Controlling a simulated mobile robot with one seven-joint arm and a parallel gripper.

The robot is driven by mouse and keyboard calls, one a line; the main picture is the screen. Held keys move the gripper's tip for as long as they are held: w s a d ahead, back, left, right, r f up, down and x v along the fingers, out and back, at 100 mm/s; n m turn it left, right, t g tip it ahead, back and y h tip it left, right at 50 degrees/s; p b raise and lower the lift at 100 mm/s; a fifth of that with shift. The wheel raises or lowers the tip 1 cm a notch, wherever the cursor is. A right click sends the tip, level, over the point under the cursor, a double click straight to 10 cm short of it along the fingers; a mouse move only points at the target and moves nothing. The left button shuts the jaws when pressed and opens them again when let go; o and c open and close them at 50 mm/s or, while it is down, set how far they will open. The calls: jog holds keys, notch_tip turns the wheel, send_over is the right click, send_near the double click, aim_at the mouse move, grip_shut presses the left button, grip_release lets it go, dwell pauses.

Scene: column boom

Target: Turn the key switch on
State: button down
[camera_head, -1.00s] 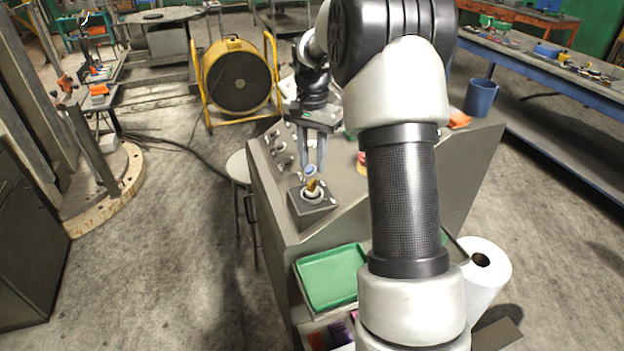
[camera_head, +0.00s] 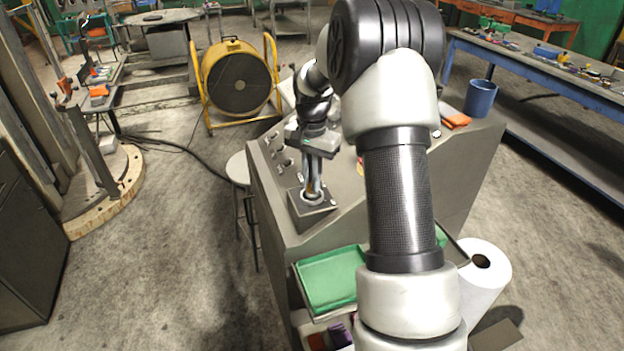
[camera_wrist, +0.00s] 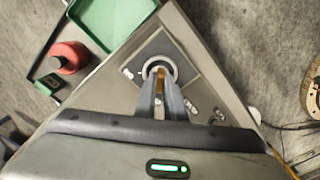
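The key switch (camera_head: 297,214) is a grey box with a pale round collar, set on the sloped top of the grey console. In the wrist view its collar (camera_wrist: 174,66) shows beyond the fingertips. An orange-yellow key (camera_wrist: 160,77) stands in the collar. My gripper (camera_head: 313,190) points down over the switch, with its fingertips at the collar. In the wrist view the two fingers of my gripper (camera_wrist: 160,85) are close together, one on each side of the key, with little gap visible. The fingers hide much of the key, and its turn angle is unclear.
Several knobs (camera_head: 279,150) line the console's left edge. A green tray (camera_head: 328,282) sits in front of the switch. A blue mug (camera_head: 480,98) and a paper roll (camera_head: 487,280) are to the right.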

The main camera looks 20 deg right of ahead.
jog(key=shift+m, duration=0.3)
jog(key=m, duration=0.3)
jog(key=shift+r+m+p, duration=0.1)
jog(key=shift+m+p, duration=0.2)
jog(key=m+p, duration=0.1)
jog(key=m, duration=0.3)
jog(key=m+p, duration=0.1)
jog(key=m, duration=0.3)
jog(key=shift+m+p, duration=1)
jog(key=shift+m, duration=0.9)
jog(key=c, duration=1.8)
grip_release()
jog(key=shift+c, duration=0.2)
